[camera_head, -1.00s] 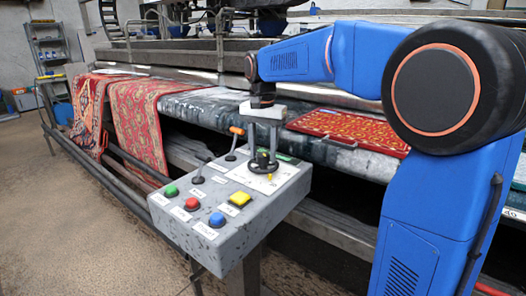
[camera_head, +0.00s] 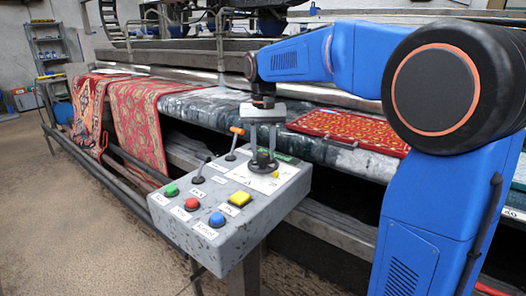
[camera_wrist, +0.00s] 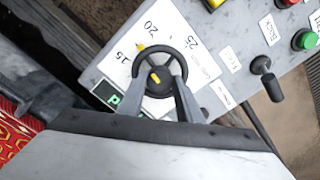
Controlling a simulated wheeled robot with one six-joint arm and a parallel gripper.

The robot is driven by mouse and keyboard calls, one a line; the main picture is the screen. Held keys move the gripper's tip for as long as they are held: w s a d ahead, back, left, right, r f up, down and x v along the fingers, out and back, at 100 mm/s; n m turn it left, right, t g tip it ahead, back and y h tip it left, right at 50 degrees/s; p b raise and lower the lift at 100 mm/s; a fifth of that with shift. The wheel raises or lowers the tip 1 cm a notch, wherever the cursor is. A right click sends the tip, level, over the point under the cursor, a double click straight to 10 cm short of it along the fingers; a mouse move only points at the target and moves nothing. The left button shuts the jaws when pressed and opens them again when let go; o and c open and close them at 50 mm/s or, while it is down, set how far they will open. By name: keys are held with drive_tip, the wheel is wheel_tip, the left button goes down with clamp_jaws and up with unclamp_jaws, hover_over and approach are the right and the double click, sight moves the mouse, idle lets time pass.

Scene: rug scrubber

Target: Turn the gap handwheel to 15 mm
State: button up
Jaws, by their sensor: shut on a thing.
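The gap handwheel (camera_head: 262,165) is a small dark wheel on the top of the grey control box. In the wrist view the handwheel (camera_wrist: 176,50) lies over a white plate (camera_wrist: 172,20) printed 15, 20 and 25. A yellow mark (camera_wrist: 140,47) at its rim points between 15 and 20. A second yellow mark sits on its hub. My gripper (camera_head: 263,152) comes down from above, its two grey fingers on the wheel. In the wrist view my gripper (camera_wrist: 164,84) is shut on the wheel. The fingers hide part of the near rim.
The control box (camera_head: 232,262) also carries green, red and blue buttons, a yellow button (camera_head: 239,198), a black lever (camera_head: 199,172) and an orange-tipped lever (camera_head: 236,131). A green display (camera_wrist: 108,94) is partly hidden beside the plate. Red rugs (camera_head: 137,112) lie on the machine behind.

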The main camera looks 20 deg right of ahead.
sight(263, 153)
drive_tip(key=n, duration=0.6)
drive_tip(key=shift+n, duration=0.4)
idle(0.4)
drive_tip(key=o, duration=1)
drive_tip(key=shift+o, duration=0.2)
wheel_tip(263, 153, up, 17)
drive_tip(key=shift+r, duration=0.2)
